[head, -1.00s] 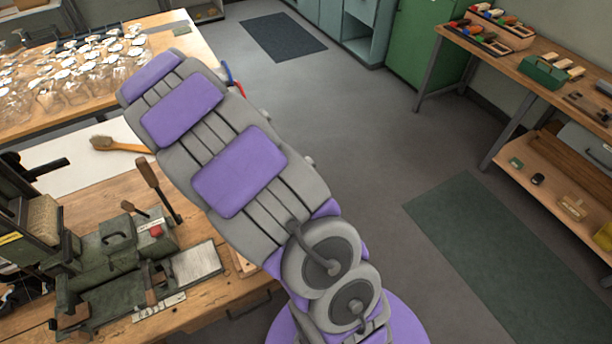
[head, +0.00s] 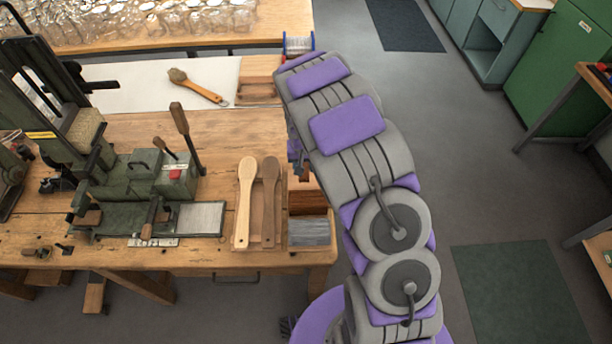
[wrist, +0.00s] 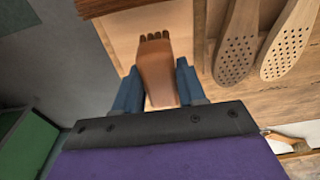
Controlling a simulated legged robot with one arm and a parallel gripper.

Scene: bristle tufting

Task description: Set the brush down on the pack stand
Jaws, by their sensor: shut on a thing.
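My gripper (wrist: 158,88) has blue fingers shut on a brown wooden piece, seemingly the brush (wrist: 157,72), with short dark tufts or prongs at its far end. It is held over a pale wooden surface (wrist: 118,30), beside the perforated paddle blanks. In the head view my arm mostly hides the gripper and the held piece. Another brush (head: 203,90), with a tan handle and brown head, lies on the white mat (head: 130,97). A slotted wooden block (head: 258,68) sits at the mat's right end; I cannot tell whether it is the pack stand.
Two paddle blanks (head: 247,190) lie on a board, left of a wooden box with grey bristle (head: 311,232). A green machine (head: 145,175) stands on the bench's left. Glass jars (head: 190,20) fill the back table. Bare bench lies between machine and paddles.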

